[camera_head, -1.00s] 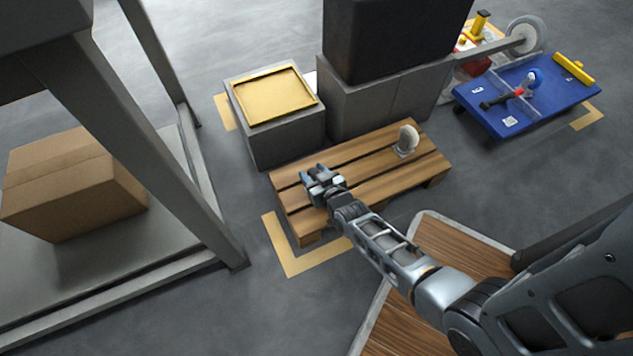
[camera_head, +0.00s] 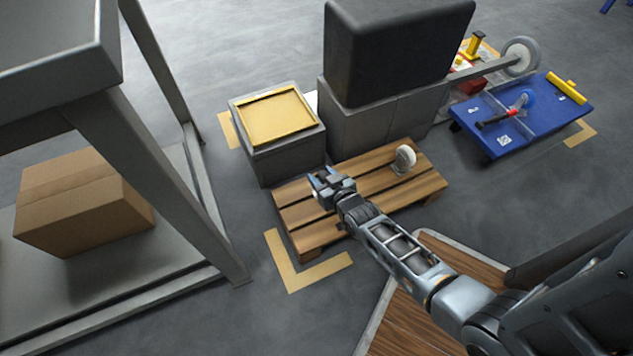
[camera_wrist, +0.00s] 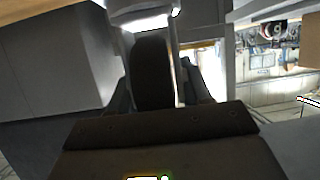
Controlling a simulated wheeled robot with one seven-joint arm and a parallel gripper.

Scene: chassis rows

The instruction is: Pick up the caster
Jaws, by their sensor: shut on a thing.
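My gripper (camera_head: 324,184) is over the left part of the wooden pallet (camera_head: 370,188) in the head view. In the wrist view its fingers (camera_wrist: 156,88) are shut on a caster (camera_wrist: 152,70), with the dark wheel between them and the pale fork and plate beyond. The held caster is mostly hidden by the gripper in the head view, so its height above the pallet is unclear. A second caster (camera_head: 405,158), with a pale wheel, stands at the pallet's far right, apart from my gripper.
A grey block with a gold tray (camera_head: 272,116) and a black box (camera_head: 398,50) on grey blocks stand behind the pallet. A blue platform (camera_head: 545,115) holds tools at right. A grey rack (camera_head: 165,170) with a cardboard box (camera_head: 82,203) is at left. A wood-topped surface (camera_head: 408,318) lies in front.

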